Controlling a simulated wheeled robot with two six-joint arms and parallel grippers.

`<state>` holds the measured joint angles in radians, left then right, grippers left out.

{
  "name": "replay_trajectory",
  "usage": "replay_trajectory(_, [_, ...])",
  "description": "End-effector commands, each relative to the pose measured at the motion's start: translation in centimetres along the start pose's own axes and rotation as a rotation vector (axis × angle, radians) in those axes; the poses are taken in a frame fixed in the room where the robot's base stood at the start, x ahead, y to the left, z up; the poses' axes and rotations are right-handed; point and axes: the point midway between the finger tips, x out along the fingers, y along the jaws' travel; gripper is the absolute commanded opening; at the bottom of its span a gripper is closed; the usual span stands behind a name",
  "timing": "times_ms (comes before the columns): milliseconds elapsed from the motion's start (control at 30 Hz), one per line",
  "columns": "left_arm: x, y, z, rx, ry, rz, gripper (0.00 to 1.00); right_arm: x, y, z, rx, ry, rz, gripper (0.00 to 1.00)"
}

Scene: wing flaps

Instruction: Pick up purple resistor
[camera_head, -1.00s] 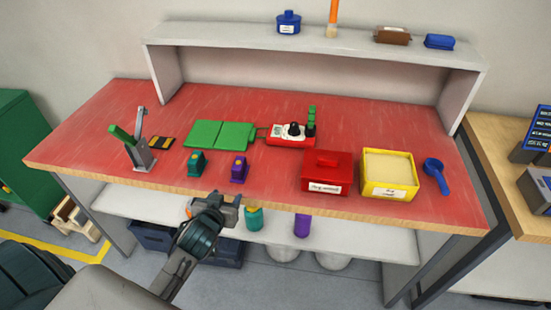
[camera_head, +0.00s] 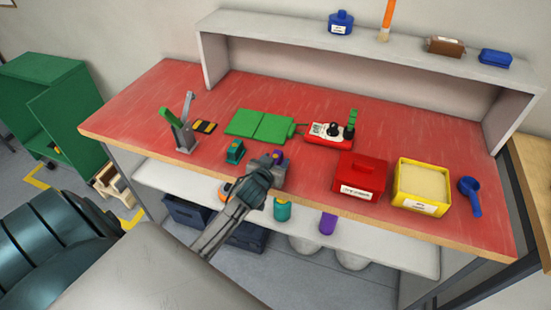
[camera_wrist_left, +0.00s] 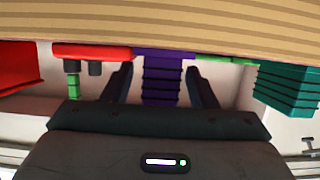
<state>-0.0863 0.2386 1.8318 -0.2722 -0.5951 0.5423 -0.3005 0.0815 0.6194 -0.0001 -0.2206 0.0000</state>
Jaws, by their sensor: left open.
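The purple resistor (camera_head: 277,157) is on the red tabletop near its front edge, partly hidden by my left gripper (camera_head: 272,172) in the head view. In the left wrist view the ribbed purple resistor (camera_wrist_left: 162,75) shows between the two spread fingers of the left gripper (camera_wrist_left: 161,88). The fingers are open, with gaps visible on both sides of it. A teal resistor (camera_head: 235,151) stands to its left in the head view; its ribbed body (camera_wrist_left: 287,92) is at the right in the wrist view. My right gripper is not in view.
Green panels (camera_head: 259,126) and a red meter (camera_head: 322,134) lie behind. A red box (camera_head: 360,177) and a yellow bin (camera_head: 421,206) stand to the right. A lever device (camera_head: 182,133) stands left. The bench's wooden front edge (camera_head: 190,177) is close to my arm.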

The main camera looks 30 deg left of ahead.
Motion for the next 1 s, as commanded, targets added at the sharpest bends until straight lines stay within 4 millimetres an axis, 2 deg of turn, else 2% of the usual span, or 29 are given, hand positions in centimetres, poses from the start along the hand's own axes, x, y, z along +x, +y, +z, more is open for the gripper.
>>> replay_trajectory(100, [0.64,0.02,-0.02,0.0,0.001,0.001,0.53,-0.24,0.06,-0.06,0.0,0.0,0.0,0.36])
replay_trajectory(333, [0.7,0.01,0.08,0.001,0.0,0.001,0.51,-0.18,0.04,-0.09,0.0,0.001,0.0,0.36])
replay_trajectory(500, [0.69,0.01,0.06,0.001,0.0,0.001,0.17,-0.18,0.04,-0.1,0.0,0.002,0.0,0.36])
replay_trajectory(600, [0.68,0.0,0.07,0.001,0.0,0.001,0.01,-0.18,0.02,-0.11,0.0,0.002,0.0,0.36])
replay_trajectory(1000, [0.49,-0.01,-0.61,0.001,0.003,0.0,0.01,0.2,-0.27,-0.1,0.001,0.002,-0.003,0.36])
